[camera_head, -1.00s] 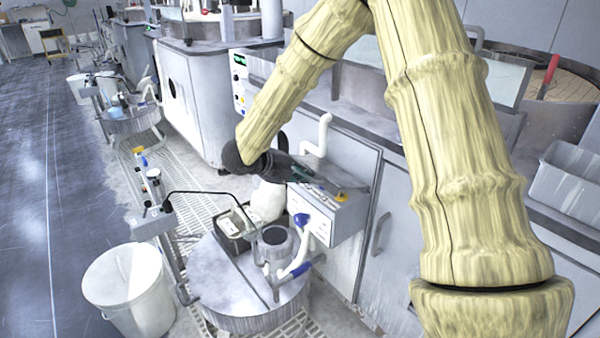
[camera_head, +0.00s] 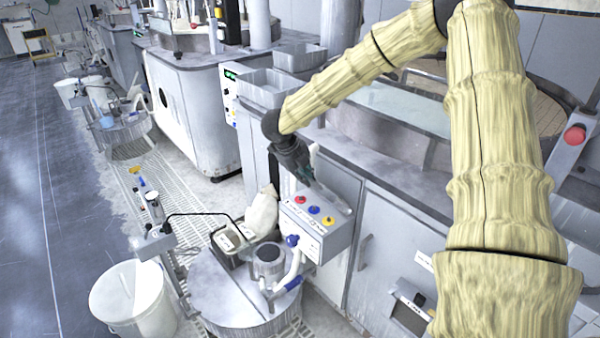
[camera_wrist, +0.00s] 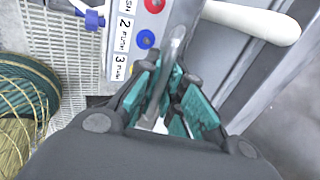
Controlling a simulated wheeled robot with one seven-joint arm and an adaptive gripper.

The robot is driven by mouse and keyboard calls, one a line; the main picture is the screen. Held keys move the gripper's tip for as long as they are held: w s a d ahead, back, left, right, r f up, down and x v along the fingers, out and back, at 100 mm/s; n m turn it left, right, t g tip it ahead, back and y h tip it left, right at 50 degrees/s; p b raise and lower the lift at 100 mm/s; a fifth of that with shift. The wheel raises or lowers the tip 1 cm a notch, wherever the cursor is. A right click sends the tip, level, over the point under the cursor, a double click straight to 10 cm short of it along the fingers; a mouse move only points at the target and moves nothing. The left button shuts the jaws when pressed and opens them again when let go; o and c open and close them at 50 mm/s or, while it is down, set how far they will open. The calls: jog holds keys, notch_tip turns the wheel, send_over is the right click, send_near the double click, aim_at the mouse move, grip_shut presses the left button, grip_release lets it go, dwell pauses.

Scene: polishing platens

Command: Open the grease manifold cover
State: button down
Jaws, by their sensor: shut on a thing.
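The box's sloped face carries red (camera_head: 300,199), blue (camera_head: 314,210) and yellow (camera_head: 328,220) buttons. Labels with "2" and "3" (camera_wrist: 121,38) show beside them in the wrist view. I cannot tell which part is the grease manifold cover.
A round metal drum (camera_head: 235,305) with a cup and white pipe stands below the box. A white bucket (camera_head: 130,300) is at its left. A white cylindrical bar (camera_wrist: 250,20) runs close by my gripper. Cabinet doors (camera_head: 385,235) are to the right; the floor at far left is clear.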

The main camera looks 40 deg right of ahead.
jog(key=d+r+y+p, duration=0.1)
jog(key=p, duration=0.1)
jog(key=d+r+y+p, duration=0.1)
jog(key=d+p, duration=0.1)
jog(key=p, duration=0.1)
jog(key=shift+w+d+r+y, duration=0.1)
jog(key=shift+d+r+y, duration=0.2)
jog(key=shift+r, duration=0.1)
jog(key=shift+w+d+r+p, duration=0.1)
jog(key=shift+d+r+p, duration=0.15)
jog(key=shift+d+p, duration=0.35)
jog(key=shift+w+d+r+p, duration=0.1)
jog(key=shift+d+r+p, duration=0.1)
jog(key=shift+d+p, duration=0.4)
jog(key=shift+d+r+p, duration=0.1)
jog(key=shift+d+p, duration=0.4)
jog(key=shift+d, duration=0.4)
jog(key=c, duration=1.5)
grip_release()
jog(key=shift+r, duration=0.1)
jog(key=v, duration=1.1)
jog(key=shift+w+r, duration=0.1)
jog(key=shift+r, duration=0.25)
